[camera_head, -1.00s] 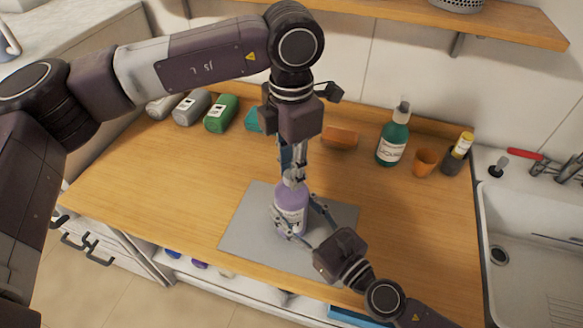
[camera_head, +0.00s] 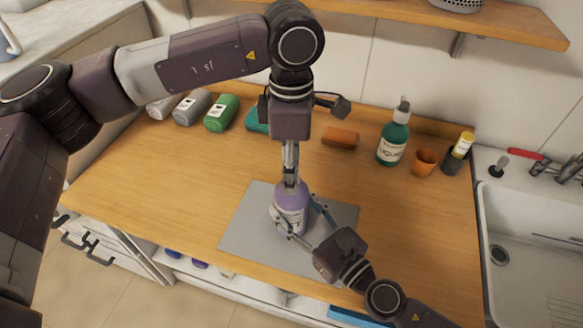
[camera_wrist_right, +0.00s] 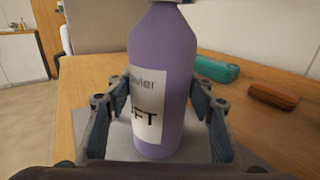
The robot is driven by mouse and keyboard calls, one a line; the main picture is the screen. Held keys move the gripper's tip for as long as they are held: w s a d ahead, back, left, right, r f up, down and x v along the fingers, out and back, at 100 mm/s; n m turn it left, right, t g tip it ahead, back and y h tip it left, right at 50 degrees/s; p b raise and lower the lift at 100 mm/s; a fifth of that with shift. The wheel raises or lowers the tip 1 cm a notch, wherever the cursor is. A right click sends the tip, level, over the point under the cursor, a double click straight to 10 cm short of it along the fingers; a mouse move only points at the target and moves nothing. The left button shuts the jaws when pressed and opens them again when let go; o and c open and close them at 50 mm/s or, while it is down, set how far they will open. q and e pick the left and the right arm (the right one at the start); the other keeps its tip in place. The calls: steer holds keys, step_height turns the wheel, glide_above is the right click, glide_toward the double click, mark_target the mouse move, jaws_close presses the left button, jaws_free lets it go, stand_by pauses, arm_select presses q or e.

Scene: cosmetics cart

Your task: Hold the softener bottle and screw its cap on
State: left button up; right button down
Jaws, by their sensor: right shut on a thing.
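The softener bottle (camera_head: 291,206) is purple with a white label and stands upright on a grey mat (camera_head: 247,222). My right gripper (camera_head: 303,219) is shut on its body, with one finger on each side. In the right wrist view the bottle (camera_wrist_right: 162,60) stands between the two finger pads (camera_wrist_right: 162,112), and its top is cut off. My left gripper (camera_head: 290,180) points straight down at the bottle's neck from above. Its fingers are seen edge-on and hide most of the cap, so I cannot tell whether they grip it or how the cap sits.
An orange-brown block (camera_head: 341,138) and green container (camera_head: 221,113) lie at the back.

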arm_select(q)
step_height(320, 180, up, 4)
steer(key=shift+r, duration=0.2)
steer(key=shift+c, duration=0.4)
step_height(320, 180, up, 3)
steer(key=n, duration=0.6)
steer(key=shift+r, duration=0.2)
steer(key=shift+f, duration=0.1)
steer(key=shift+f, duration=3.9)
steer(key=shift+c, duration=0.4)
jaws_close()
steer(key=shift+o, duration=1.2)
jaws_free()
